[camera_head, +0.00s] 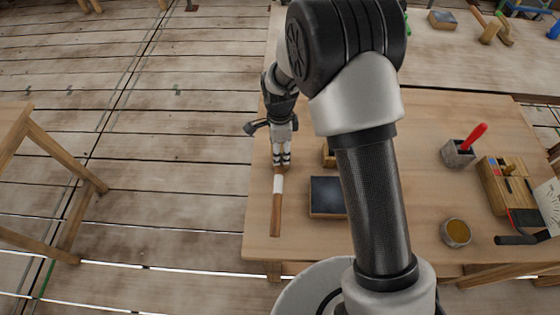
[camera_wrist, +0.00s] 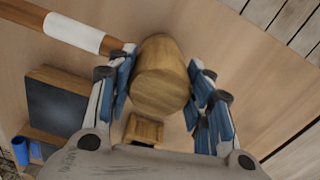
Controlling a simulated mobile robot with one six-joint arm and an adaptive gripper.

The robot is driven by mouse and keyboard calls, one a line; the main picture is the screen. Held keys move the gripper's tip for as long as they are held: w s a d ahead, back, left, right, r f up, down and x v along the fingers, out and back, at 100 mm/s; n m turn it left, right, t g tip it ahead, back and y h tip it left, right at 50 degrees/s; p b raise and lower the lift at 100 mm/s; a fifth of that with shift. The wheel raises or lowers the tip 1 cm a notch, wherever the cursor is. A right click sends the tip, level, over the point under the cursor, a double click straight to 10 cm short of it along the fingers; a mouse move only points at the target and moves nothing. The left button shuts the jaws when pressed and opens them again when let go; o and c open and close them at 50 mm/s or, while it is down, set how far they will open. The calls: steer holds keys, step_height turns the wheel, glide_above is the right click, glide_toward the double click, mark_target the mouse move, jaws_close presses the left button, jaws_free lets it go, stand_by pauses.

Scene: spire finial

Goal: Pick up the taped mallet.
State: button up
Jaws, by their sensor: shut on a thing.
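The taped mallet has a wooden handle (camera_head: 276,212) with a white tape band, lying toward the viewer near the table's left edge in the head view. In the wrist view its barrel-shaped wooden head (camera_wrist: 160,78) sits between the blue-padded fingers, and the taped handle (camera_wrist: 72,33) runs to the upper left. My gripper (camera_head: 281,161) points down at the mallet's far end and is shut on the head. The fingers hide the head in the head view. I cannot tell whether the mallet is clear of the tabletop.
A dark-topped wooden block (camera_head: 327,196) lies just right of the handle. A small wooden piece (camera_wrist: 143,130) is close to the gripper. A pot with a red-handled tool (camera_head: 458,154), a yellow-filled tin (camera_head: 456,232) and a wooden box (camera_head: 508,183) stand farther right. A wooden trestle (camera_head: 62,165) stands left.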

steer(key=c, duration=0.5)
steer(key=shift+c, duration=0.2)
